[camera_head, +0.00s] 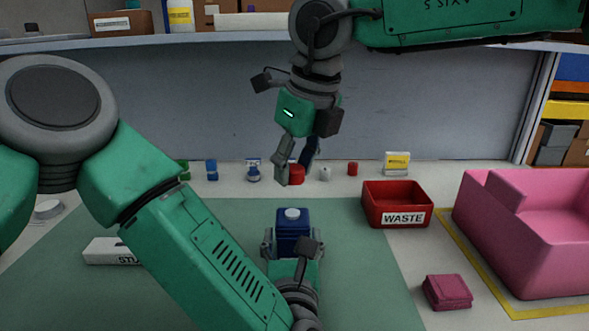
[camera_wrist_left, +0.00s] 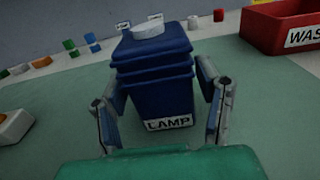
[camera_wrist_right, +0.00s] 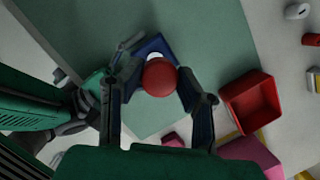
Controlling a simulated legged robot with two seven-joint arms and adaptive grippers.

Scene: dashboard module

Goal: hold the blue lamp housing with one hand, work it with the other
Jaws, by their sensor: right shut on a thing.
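The blue lamp housing (camera_head: 293,236) stands upright on the green mat, with a white round piece on top. In the left wrist view the housing (camera_wrist_left: 155,85) shows ribbed sides and a LAMP label. My left gripper (camera_head: 292,247) has one finger on each side of it, close to its walls, with small gaps seeming to show. My right gripper (camera_head: 297,172) hangs above and behind the housing, pointing down. In the right wrist view it is shut on a round red piece (camera_wrist_right: 160,77), which partly hides the housing (camera_wrist_right: 150,47) below.
A red WASTE bin (camera_head: 397,205) and a large pink container (camera_head: 530,230) stand on the right. A dark red block (camera_head: 447,292) lies in front of them. Several small coloured pieces line the back wall. A white labelled box (camera_head: 110,252) is partly behind my left arm.

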